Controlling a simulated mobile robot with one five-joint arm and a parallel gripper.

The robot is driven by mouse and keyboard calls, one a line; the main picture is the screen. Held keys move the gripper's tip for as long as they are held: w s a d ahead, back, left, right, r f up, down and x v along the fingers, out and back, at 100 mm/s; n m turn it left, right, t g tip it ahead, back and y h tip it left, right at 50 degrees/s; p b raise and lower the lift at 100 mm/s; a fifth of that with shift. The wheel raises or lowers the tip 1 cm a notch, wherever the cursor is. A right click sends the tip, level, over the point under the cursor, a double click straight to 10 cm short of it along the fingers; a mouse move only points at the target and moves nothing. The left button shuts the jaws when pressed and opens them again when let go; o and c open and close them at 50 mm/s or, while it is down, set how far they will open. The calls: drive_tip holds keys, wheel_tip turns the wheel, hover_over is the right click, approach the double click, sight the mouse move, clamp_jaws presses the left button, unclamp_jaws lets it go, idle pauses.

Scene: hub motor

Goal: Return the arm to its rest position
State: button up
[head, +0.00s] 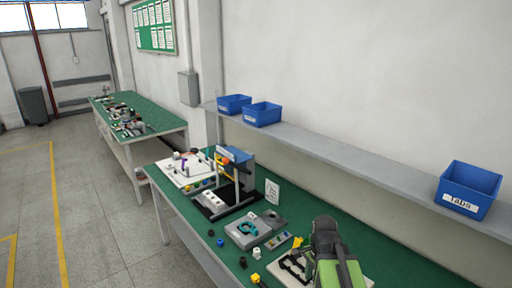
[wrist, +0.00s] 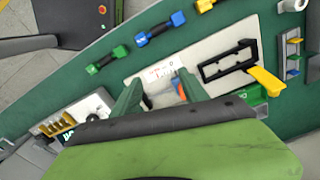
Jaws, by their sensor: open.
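My arm, green and black, shows at the bottom of the head view (head: 326,240), over the near part of the green workbench (head: 390,254). I cannot make out its fingertips there. In the wrist view my gripper (wrist: 160,88) has two green fingers spread apart. A white board with a printed label (wrist: 158,72) shows below and between them. I see nothing held between the fingers. A black frame-shaped part (wrist: 228,62) and a yellow part (wrist: 266,80) lie to the right of the fingers.
Several small blue, green and yellow parts lie along the bench edge. A grey fixture with a teal ring (head: 248,230) and a black-based stand (head: 216,207) are farther along. A shelf (head: 345,160) with blue bins (head: 468,188) runs along the wall.

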drive_tip(key=s+a+f+n, duration=0.1)
drive_tip(key=a+n, duration=0.6)
drive_tip(key=n, duration=0.6)
drive_tip(key=shift+s+a+f+n+b, duration=0.15)
drive_tip(key=shift+s+a+n+b, duration=0.15)
drive_tip(key=shift+n, duration=0.1)
